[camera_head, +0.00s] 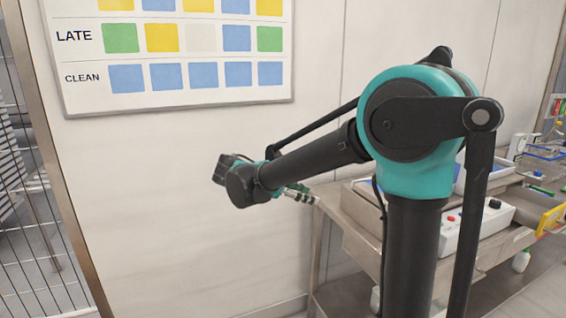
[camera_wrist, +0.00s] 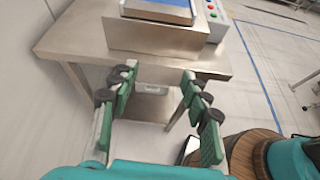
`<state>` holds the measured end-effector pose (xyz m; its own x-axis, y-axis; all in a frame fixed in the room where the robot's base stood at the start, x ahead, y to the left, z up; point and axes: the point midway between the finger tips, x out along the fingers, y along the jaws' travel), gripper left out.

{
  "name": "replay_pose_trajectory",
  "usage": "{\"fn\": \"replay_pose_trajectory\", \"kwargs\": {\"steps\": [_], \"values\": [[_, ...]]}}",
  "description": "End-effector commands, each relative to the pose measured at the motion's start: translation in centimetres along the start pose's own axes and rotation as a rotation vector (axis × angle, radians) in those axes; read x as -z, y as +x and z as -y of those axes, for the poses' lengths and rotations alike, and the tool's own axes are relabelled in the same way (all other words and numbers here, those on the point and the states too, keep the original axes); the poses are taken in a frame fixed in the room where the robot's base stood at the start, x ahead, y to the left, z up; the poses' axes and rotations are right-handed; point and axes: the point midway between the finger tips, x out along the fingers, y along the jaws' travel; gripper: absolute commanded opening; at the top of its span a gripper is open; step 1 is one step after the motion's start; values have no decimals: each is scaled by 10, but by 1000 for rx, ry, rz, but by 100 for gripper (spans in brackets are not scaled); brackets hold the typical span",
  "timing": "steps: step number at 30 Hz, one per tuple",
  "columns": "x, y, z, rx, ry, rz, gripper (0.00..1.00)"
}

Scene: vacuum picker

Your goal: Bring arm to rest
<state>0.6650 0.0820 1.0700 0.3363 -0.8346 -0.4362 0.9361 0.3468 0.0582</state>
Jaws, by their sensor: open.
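My arm spans the middle of the head view, with its teal and black joint at the right and its forearm reaching to the left in front of the wall. My gripper (camera_head: 303,193) is small there and partly hidden behind the forearm. In the wrist view my gripper (camera_wrist: 158,85) shows two green-padded fingers spread wide apart with nothing between them. It is in front of a steel table (camera_wrist: 85,42), seen beyond the fingertips, and touches nothing that I can see.
A box with a blue top (camera_wrist: 158,10) and a control panel with coloured buttons (camera_wrist: 213,15) stand on the table. A whiteboard (camera_head: 190,102) hangs on the wall. A wire fence (camera_head: 40,190) is at the left. A wooden barrel-like thing (camera_wrist: 245,150) is at lower right.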

Motion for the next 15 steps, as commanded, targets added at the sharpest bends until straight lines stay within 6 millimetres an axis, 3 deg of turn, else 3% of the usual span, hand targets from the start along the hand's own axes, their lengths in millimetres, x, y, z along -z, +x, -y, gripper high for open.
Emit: {"fn": "replay_pose_trajectory", "kwargs": {"steps": [8, 15], "values": [[16, 44, 26, 35, 156, -123, 47], [45, 96, 69, 111, 420, -302, 47]]}}
